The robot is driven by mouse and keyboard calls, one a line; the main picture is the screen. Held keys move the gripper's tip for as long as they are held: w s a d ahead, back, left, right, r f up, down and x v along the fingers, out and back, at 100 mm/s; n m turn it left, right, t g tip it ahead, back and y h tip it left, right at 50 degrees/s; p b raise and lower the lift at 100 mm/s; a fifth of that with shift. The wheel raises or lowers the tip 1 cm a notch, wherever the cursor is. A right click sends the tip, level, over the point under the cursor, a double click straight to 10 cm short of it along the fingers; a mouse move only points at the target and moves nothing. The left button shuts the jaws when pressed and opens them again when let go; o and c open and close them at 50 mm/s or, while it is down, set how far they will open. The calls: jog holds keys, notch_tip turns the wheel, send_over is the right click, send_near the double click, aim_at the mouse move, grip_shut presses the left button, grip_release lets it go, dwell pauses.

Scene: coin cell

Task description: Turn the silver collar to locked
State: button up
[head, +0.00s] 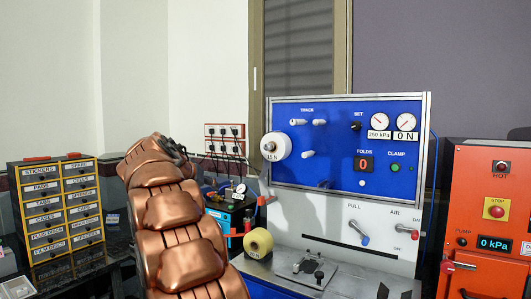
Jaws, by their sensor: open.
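I cannot pick out a silver collar for certain in the head view. My copper-coloured arm (180,225) rises through the lower left middle and covers part of the bench. My gripper is not clearly visible; the arm's far end hides it. A small blue unit (223,214) with a round gauge (240,189) stands just right of the arm, partly hidden by it. A blue test panel (335,122) with a white roll (276,146), dials and switches stands right of that.
A labelled drawer cabinet (60,205) stands at the left on a dark bench. A yellow roll (258,243) and a metal fixture (308,270) sit below the panel. An orange machine (482,190) with a stop button stands at the right. A power strip (224,131) hangs on the wall.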

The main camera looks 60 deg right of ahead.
jog(key=d+r+m+h+b, duration=0.2)
jog(key=d+r+m+h, duration=0.3)
jog(key=d, duration=0.6)
jog(key=m+g+h, duration=0.2)
jog(key=m+g, duration=0.1)
jog(key=m, duration=0.1)
send_near(266, 147)
jog(key=d, duration=0.2)
jog(key=d+p, duration=0.1)
jog(key=d, duration=0.1)
jog(key=d+p, duration=0.2)
jog(key=d+r+p, duration=0.1)
jog(key=shift+d, duration=0.4)
jog(key=shift+w+d+f+p, duration=0.1)
jog(key=shift+d+f+p, duration=0.1)
jog(key=shift+d+p, duration=0.3)
jog(key=shift+w+d+f+p, duration=0.1)
jog(key=shift+d+f+p, duration=0.05)
jog(key=shift+d+p, duration=0.35)
jog(key=shift+c, duration=0.2)
grip_shut()
